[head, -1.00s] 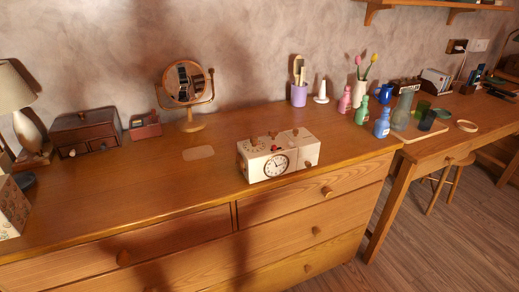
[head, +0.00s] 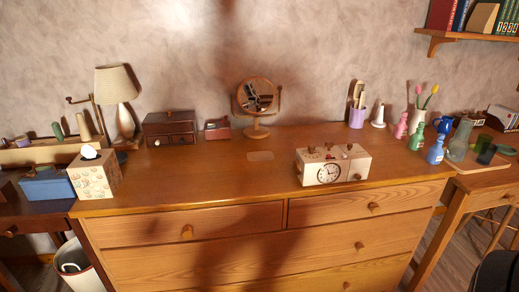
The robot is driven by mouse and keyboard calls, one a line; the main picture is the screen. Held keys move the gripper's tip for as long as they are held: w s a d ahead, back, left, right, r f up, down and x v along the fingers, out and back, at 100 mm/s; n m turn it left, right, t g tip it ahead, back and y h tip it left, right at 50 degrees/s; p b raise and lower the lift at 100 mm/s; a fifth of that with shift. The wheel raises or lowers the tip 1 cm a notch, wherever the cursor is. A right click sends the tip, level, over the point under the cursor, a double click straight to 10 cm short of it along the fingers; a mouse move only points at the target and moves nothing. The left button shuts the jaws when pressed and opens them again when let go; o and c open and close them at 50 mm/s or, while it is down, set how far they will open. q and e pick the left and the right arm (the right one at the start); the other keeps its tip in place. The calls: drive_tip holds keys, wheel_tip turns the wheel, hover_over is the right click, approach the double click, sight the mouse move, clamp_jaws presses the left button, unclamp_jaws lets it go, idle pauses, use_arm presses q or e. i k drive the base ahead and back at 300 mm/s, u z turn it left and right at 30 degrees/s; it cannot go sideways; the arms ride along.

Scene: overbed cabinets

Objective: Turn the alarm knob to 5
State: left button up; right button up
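A white box-shaped alarm clock (head: 333,166) stands upright on the wooden dresser top (head: 220,178), right of the middle. Its front has a round dial (head: 328,172) with a dark rim. Several small knobs sit on its top, among them a brown one (head: 349,147). The numbers around the knobs are too small to read, so I cannot tell the alarm knob or its setting. No gripper shows in the head view. A dark rounded shape (head: 497,274) at the bottom right corner may be part of me.
A round mirror (head: 257,97), a dark jewellery box (head: 170,129), a lamp (head: 115,86) and a tissue box (head: 95,173) stand on the dresser. Bottles (head: 435,151) and a purple cup (head: 357,116) are to the right. The dresser top left of the clock is mostly clear.

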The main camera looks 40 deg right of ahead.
sight(311, 148)
drive_tip(key=u, duration=0.05)
drive_tip(key=i, duration=0.9)
drive_tip(key=z, duration=0.35)
